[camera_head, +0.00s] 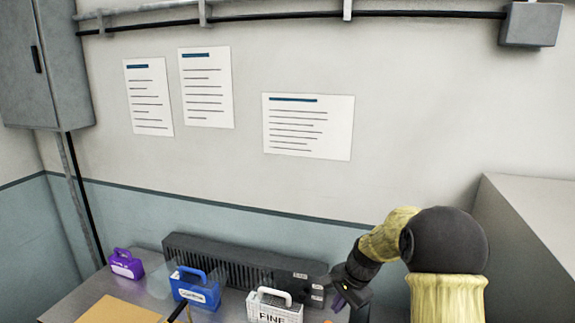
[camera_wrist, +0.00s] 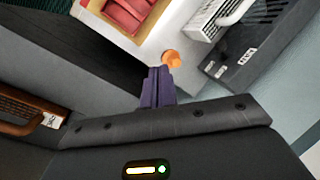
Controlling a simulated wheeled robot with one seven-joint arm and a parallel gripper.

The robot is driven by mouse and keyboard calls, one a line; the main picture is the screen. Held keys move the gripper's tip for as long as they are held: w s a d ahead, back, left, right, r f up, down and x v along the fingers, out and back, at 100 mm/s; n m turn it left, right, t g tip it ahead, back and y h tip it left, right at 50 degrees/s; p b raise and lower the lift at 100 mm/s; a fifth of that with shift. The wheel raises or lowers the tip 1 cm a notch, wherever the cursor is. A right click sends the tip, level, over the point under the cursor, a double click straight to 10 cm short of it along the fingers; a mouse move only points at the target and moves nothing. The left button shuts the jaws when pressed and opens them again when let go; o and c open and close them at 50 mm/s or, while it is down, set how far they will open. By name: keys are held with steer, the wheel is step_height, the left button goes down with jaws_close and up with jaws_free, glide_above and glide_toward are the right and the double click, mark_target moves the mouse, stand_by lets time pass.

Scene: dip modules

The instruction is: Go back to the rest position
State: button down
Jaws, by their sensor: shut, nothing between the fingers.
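My gripper (camera_head: 340,302) is at the lower right of the head view, at the end of my yellow and black arm. Its purple fingers (camera_wrist: 158,72) are together in the wrist view, with nothing between them. They are to the right of the white handled module (camera_head: 275,309) marked FINE in the head view. That white module also shows at the top right of the wrist view (camera_wrist: 207,20). A blue handled module (camera_head: 196,290) and a purple one (camera_head: 126,265) stand further left on the table.
A long dark ribbed unit (camera_head: 240,262) stands behind the modules against the wall. A tan surface (camera_head: 118,312) lies at the front left. An orange round thing (camera_wrist: 171,59) shows just beyond the fingertips, and red pieces (camera_wrist: 122,14) lie in a tan-edged holder.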

steer(key=s+d+r+n+h, duration=0.1)
steer(key=s+n, duration=0.4)
steer(key=s, duration=0.6)
steer(key=s+r+n+h, duration=0.2)
steer(key=s+n, duration=0.4)
steer(key=s, duration=0.6)
steer(key=shift+s+d+r+t, duration=0.2)
steer(key=shift+d+r+t, duration=0.15)
steer(key=shift+d+t, duration=0.05)
